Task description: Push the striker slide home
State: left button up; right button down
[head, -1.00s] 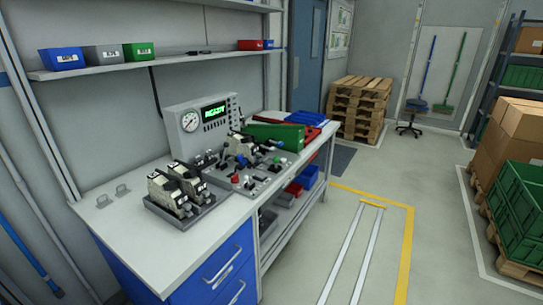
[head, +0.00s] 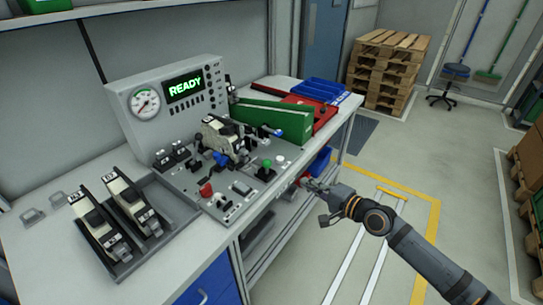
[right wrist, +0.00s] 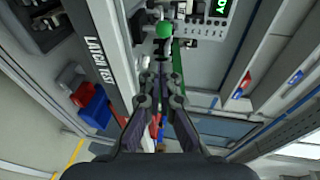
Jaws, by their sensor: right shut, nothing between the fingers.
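A latch test fixture stands on the bench, with a black and cream latch (head: 225,138) clamped upright on its grey plate (head: 236,200). A blue-tipped rod (head: 277,132) sticks out to the right of the latch, and a blue part (head: 221,158) sits at its front. I cannot tell for sure which part is the striker slide. My right gripper (head: 304,182) is shut and empty, just off the bench's front edge, apart from the fixture. In the right wrist view the closed fingers (right wrist: 161,62) point toward the green knob (right wrist: 163,29). My left gripper is not in view.
The panel (head: 172,100) behind the fixture reads READY. A tray (head: 160,238) with two more latches lies at the left. The plate also carries a red knob (head: 206,190) and a green one (head: 266,164). A green bin (head: 272,122) stands behind.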

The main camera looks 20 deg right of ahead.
send_near(270, 166)
jog(key=x, duration=0.5)
jog(key=shift+w+a+r, duration=0.1)
jog(key=shift+w, duration=0.1)
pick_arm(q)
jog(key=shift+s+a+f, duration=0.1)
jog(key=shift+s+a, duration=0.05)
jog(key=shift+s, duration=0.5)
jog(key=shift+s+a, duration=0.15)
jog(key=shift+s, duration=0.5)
pick_arm(e)
jog(key=shift+x, duration=0.8)
